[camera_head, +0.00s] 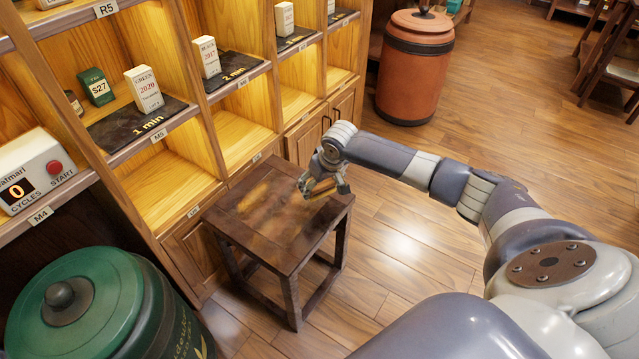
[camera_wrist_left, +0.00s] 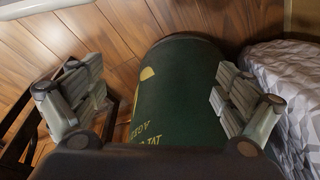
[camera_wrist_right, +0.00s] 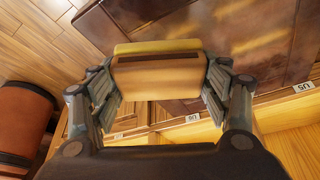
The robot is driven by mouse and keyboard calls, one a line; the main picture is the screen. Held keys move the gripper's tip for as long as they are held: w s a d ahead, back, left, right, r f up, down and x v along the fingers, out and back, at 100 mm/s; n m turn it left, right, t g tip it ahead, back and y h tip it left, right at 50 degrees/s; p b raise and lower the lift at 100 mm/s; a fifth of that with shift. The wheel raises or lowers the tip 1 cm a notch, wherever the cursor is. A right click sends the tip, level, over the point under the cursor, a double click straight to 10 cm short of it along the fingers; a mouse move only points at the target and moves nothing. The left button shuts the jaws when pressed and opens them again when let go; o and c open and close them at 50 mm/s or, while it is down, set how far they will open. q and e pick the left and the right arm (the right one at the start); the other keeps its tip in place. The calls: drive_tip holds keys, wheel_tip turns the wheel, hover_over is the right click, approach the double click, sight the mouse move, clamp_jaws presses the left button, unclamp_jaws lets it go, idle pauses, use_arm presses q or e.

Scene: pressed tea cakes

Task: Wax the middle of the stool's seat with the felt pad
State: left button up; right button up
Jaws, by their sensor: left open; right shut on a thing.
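The dark brown stool (camera_head: 267,235) stands in front of the shelves, with lighter glossy patches on its seat. My right gripper (camera_head: 325,188) is over the right part of the seat, shut on the felt pad (camera_head: 321,187). In the right wrist view the pad (camera_wrist_right: 158,76) shows an orange-brown block with a dark band and a yellowish layer on its far side. The seat (camera_wrist_right: 240,30) lies beyond it there; I cannot tell whether the pad touches it. My left gripper (camera_wrist_left: 145,100) is open and empty, in front of a green canister (camera_wrist_left: 178,85); the head view does not show this gripper.
The green lidded canister (camera_head: 95,310) stands left of the stool. Shelves hold small boxes (camera_head: 143,88) and a cycle counter (camera_head: 32,170) with a red button. An orange-brown canister (camera_head: 415,68) stands behind. The floor right of the stool (camera_head: 385,260) is clear.

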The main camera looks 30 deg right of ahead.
sight(317, 203)
use_arm(q)
drive_tip(key=w+b+v, duration=0.2)
drive_tip(key=b+v, duration=0.1)
drive_tip(key=v, duration=0.9)
use_arm(e)
wheel_tip(317, 203, down, 3)
drive_tip(key=shift+r, duration=0.1)
drive_tip(key=shift+f+b, duration=0.7)
drive_tip(key=shift+b, duration=0.45)
use_arm(q)
drive_tip(key=shift+w+d+f+t+b, duration=0.15)
drive_tip(key=shift+w+d+t, duration=0.1)
drive_tip(key=shift+w+t, duration=0.55)
drive_tip(key=shift+w+d+f+t+b, duration=0.2)
drive_tip(key=shift+w+t, duration=0.4)
drive_tip(key=shift+w, duration=0.4)
use_arm(e)
drive_tip(key=shift+f, duration=0.1)
use_arm(q)
drive_tip(key=shift+w+d+r+h, duration=0.1)
drive_tip(key=shift+w+r+h, duration=0.05)
drive_tip(key=shift+w+h, duration=0.15)
use_arm(e)
drive_tip(key=shift+f, duration=0.5)
use_arm(q)
drive_tip(key=shift+w, duration=0.1)
